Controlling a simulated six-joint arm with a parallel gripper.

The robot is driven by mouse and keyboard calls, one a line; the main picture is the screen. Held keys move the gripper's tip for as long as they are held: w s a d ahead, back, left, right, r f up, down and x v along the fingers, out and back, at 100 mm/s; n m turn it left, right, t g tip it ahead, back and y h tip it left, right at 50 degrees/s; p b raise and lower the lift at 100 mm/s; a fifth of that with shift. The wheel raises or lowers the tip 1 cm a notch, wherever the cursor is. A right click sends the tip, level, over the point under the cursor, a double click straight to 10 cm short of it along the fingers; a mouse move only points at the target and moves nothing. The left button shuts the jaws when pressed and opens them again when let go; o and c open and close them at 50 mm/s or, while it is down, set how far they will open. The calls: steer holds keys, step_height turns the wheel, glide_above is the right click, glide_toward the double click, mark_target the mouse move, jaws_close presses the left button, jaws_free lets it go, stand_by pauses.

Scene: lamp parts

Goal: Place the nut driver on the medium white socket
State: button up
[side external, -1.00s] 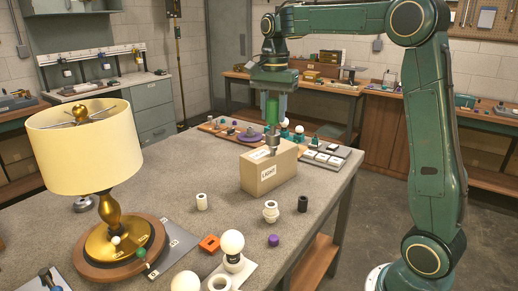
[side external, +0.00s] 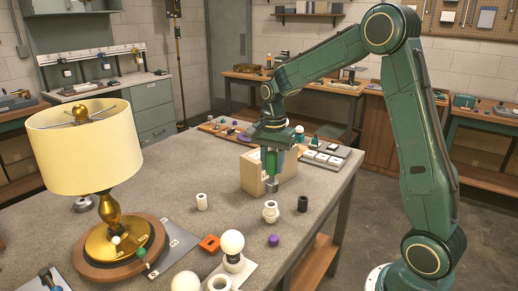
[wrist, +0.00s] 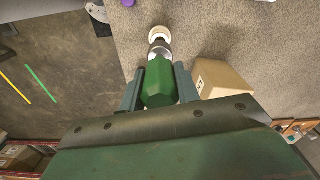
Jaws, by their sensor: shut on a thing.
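My gripper (side external: 272,168) points down and is shut on the green handle of the nut driver (side external: 271,185). The driver hangs upright with its metal end down, in front of the cardboard box. In the wrist view, the green handle of the nut driver (wrist: 159,83) sits between the fingers. The medium white socket (side external: 270,212), a stepped white piece, stands on the table just below and nearer the camera than the driver's tip. In the wrist view, the socket (wrist: 158,32) shows just beyond the tip. A gap shows between them in the side view.
The cardboard box (side external: 290,168) is close behind the driver. A black cylinder (side external: 303,204) stands right of the socket, a white cylinder (side external: 202,201) left, and a purple cap (side external: 273,240) in front. The lamp (side external: 108,205) is at far left.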

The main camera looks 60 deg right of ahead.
mark_target(272, 181)
steer(key=shift+f, duration=0.2)
steer(key=shift+f, duration=2.05)
steer(key=shift+f, duration=0.35)
steer(key=o, duration=1)
steer(key=shift+o, duration=0.2)
step_height(272, 181, up, 13)
steer(key=shift+f, duration=0.15)
steer(key=shift+s+a, duration=0.1)
